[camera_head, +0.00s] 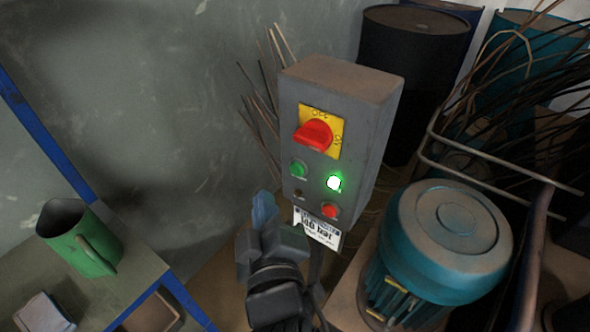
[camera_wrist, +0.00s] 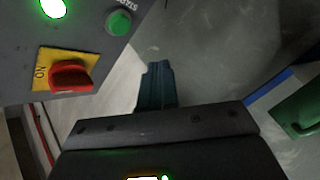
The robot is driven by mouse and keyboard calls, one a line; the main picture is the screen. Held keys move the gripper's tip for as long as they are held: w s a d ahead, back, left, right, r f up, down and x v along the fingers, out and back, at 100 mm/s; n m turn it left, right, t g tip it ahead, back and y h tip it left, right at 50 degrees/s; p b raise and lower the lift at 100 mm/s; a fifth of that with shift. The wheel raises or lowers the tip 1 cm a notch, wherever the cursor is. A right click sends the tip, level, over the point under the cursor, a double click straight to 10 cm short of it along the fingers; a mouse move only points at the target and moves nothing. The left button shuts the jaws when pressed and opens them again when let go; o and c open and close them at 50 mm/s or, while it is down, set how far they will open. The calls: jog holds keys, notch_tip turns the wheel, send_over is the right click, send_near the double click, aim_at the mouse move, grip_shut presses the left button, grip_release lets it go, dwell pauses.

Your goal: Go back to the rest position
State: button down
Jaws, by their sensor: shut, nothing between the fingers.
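My gripper (camera_head: 262,206) is in front of the lower left part of a grey control box (camera_head: 340,85) in the head view. Its blue fingers are together with nothing between them. In the wrist view the fingers (camera_wrist: 156,85) point at the wall, beside the box (camera_wrist: 95,35). The box has a red rotary switch (camera_head: 313,135) on a yellow plate, a green button (camera_head: 299,169), a lit green lamp (camera_head: 334,183) and a red button (camera_head: 330,210). The red switch (camera_wrist: 70,76) and green button (camera_wrist: 118,22) also show in the wrist view.
A teal motor (camera_head: 450,240) stands close on the right, near a bent metal rail (camera_head: 490,165). Dark and teal drums stand behind. A green jug (camera_head: 80,238) is on a blue-framed bench (camera_head: 120,285) at left. The wall area between bench and box looks clear.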

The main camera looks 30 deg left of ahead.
dwell(0.8)
jog(key=s+d+f+m+t+h, duration=0.1)
jog(key=s+d+f+m, duration=0.2)
jog(key=d, duration=0.5)
jog(key=s+d+f+m+h, duration=0.2)
jog(key=s+d+m, duration=0.1)
jog(key=d, duration=0.4)
jog(key=s+d+f+m+t+h, duration=0.1)
jog(key=s+d+f+m, duration=0.15)
jog(key=d, duration=0.55)
jog(key=s+d+r+m+h, duration=0.3)
jog(key=s+d+m, duration=0.1)
jog(key=s+d, duration=0.5)
jog(key=s+d+r+m+h, duration=0.3)
jog(key=s+d+m+h, duration=0.1)
jog(key=s+d, duration=0.4)
jog(key=shift+s+d+m, duration=0.35)
jog(key=shift+d+m, duration=0.4)
jog(key=shift+d, duration=0.45)
jog(key=c, duration=1.9)
grip_release()
